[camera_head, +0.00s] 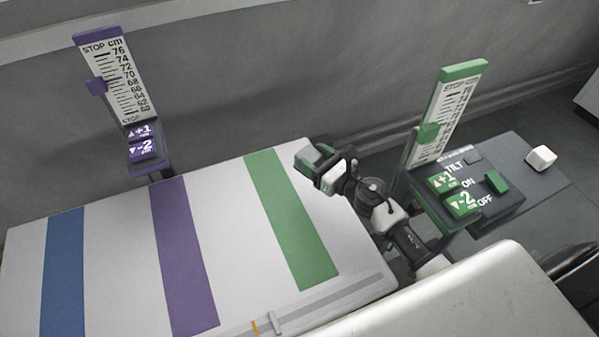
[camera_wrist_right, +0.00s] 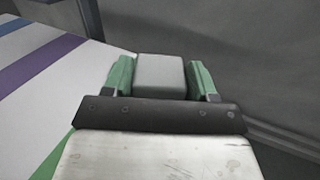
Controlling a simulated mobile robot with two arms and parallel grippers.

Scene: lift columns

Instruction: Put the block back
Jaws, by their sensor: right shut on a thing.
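My right gripper (camera_head: 309,158) is over the far right corner of the striped table, near the green stripe. In the right wrist view its two green fingers (camera_wrist_right: 162,78) are shut on a light grey block (camera_wrist_right: 160,74), one on each side. I cannot make out this block clearly in the head view. A second, white block (camera_head: 541,158) sits on the dark grey panel at the far right, apart from the gripper. My left gripper is not in view.
The white table (camera_head: 120,268) has blue, purple and green stripes and looks bare on top. A purple height scale (camera_head: 117,85) stands behind it. A green scale (camera_head: 450,105) and a button box (camera_head: 483,218) with green switches stand to the right, close to my right arm.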

